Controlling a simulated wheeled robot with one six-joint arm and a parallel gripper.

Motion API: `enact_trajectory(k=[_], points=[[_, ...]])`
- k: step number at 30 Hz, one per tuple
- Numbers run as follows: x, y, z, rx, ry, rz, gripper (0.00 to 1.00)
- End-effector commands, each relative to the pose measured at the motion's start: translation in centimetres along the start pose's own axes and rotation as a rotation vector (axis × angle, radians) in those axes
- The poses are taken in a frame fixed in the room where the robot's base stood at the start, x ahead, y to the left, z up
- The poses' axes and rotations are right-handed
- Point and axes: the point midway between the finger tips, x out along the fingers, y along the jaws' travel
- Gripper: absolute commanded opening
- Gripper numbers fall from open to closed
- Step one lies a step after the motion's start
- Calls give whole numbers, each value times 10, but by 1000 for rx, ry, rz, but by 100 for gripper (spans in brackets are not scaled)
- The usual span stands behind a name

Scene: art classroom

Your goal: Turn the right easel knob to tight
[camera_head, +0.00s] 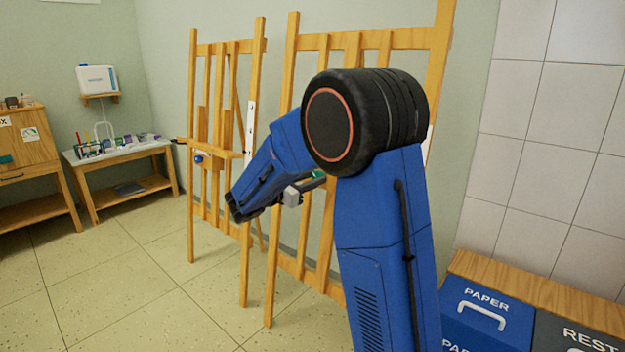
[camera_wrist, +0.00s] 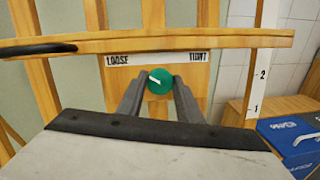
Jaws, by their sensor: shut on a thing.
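The right easel's round green knob (camera_wrist: 160,86) sits between the two fingertips of my gripper (camera_wrist: 159,81) in the wrist view, and the jaws are shut on it. The white pointer line on the knob tilts up and to the left, toward the LOOSE end. A white label strip (camera_wrist: 158,58) above it reads LOOSE at left and TIGHT at right. In the head view the green knob (camera_head: 319,174) shows only partly, beside my gripper and behind my arm. The right easel (camera_head: 283,150) is a wooden frame, partly hidden by my arm.
The easel's wooden ledge (camera_wrist: 220,41) crosses above the knob, with a dark object (camera_wrist: 40,50) at its left. The left easel (camera_head: 192,120) has a blue knob (camera_head: 198,158). Blue and grey bins (camera_head: 485,315) stand at the lower right. A side table (camera_head: 118,153) stands at left.

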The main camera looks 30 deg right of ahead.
Motion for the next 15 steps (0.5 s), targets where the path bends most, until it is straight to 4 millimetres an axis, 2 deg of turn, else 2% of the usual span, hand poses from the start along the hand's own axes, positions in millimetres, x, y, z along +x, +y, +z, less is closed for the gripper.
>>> enact_trajectory(k=[8, 15], points=[[0, 0, 0, 150, 10, -29, 10], [0, 0, 1, 365, 24, -71, 10]])
